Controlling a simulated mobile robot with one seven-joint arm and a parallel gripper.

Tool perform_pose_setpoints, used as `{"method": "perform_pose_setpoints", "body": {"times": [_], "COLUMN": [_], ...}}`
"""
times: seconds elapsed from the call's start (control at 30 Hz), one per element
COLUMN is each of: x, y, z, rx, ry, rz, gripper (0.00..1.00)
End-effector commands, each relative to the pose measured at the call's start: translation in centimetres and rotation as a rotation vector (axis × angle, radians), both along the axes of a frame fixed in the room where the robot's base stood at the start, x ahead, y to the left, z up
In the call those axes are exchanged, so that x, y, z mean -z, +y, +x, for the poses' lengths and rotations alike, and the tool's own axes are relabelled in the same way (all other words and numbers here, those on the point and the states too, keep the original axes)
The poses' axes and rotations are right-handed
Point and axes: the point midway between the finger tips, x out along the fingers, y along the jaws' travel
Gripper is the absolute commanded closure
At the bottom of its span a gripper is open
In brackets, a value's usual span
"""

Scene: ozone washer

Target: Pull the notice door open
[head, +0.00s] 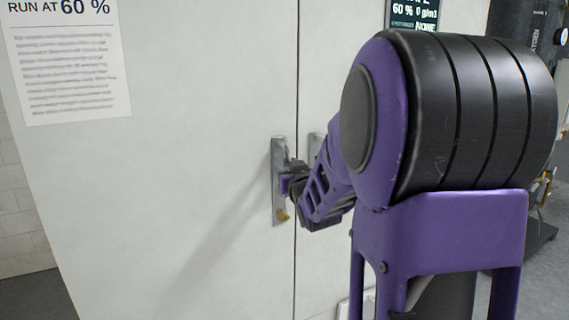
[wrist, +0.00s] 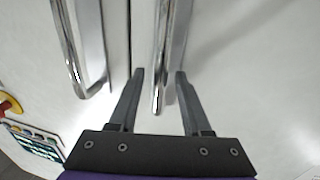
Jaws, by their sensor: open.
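The notice door (head: 170,110) is the white left panel with a paper notice (head: 70,70) on it. It looks shut, flush with the seam beside the right panel. Its metal handle plate (head: 277,160) with a brass lock is near the seam. My gripper (head: 288,182) is at this handle, hiding part of it. In the wrist view, my gripper (wrist: 159,73) is open, one finger on each side of the notice door's shiny bar handle (wrist: 163,45). I cannot tell whether a finger touches the bar.
The right panel (head: 335,60) has its own handle, mostly hidden by my arm but clear in the wrist view (wrist: 88,45). A dark sign (head: 408,16) hangs above. Grey floor shows lower left.

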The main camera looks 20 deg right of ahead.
Motion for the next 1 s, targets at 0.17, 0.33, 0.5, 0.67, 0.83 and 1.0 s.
{"method": "perform_pose_setpoints", "body": {"times": [0.17,0.33,0.5,0.67,0.83,1.0], "x": [0.01,0.0,0.0,-0.02,-0.03,-0.05], "y": [0.0,0.0,0.0,0.0,0.0,0.0], "z": [0.0,0.01,0.01,0.01,0.02,0.02], "rx": [0.0,0.0,0.0,0.0,0.0,0.0], "ry": [0.0,0.0,0.0,0.0,-0.001,-0.001], "rz": [0.0,0.0,0.0,0.0,0.0,0.0], "gripper": [0.55,0.86,1.0,1.0,1.0,1.0]}}
